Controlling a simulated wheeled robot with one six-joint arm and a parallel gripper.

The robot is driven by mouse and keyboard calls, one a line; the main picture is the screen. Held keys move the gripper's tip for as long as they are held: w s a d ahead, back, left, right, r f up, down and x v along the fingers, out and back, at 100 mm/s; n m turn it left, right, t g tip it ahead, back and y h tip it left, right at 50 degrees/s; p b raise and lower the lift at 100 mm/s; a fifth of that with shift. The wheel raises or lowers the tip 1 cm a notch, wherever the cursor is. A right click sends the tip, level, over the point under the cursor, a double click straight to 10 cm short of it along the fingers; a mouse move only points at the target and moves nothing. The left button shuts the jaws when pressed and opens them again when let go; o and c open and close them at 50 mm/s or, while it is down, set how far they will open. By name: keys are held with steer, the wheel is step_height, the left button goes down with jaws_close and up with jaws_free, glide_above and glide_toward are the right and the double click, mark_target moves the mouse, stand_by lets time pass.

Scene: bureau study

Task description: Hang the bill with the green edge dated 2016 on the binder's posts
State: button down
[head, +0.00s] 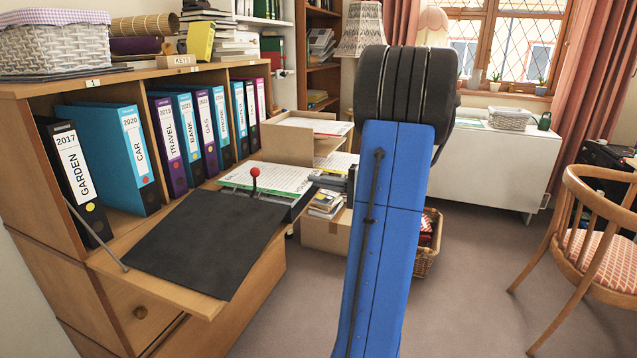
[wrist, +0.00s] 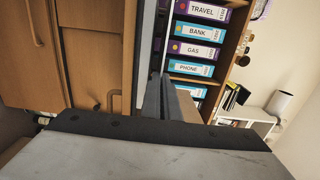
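In the head view, a sheet with green at its edge (head: 262,177) lies on the counter behind a small lever with a red knob (head: 254,173). I cannot read a date on it. The lever seems to belong to a flat dark-edged thing under the paper, perhaps the open binder; its posts cannot be made out.
A black mat (head: 205,240) covers the fold-down flap. Upright labelled binders (head: 125,155) fill the shelf. A wooden paper tray (head: 290,143) holds sheets. A cardboard box (head: 326,235), a wicker basket (head: 428,245) and a wooden chair (head: 590,250) stand on the floor. Carpet between is clear.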

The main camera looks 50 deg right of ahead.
steer(key=shift+f, duration=0.2)
stand_by(0.4)
steer(key=c, duration=2.3)
jaws_free()
steer(key=shift+s+d, duration=0.1)
steer(key=shift+s, duration=0.05)
steer(key=shift+v, duration=1.55)
steer(key=shift+o, duration=1.3)
steer(key=shift+o, duration=0.5)
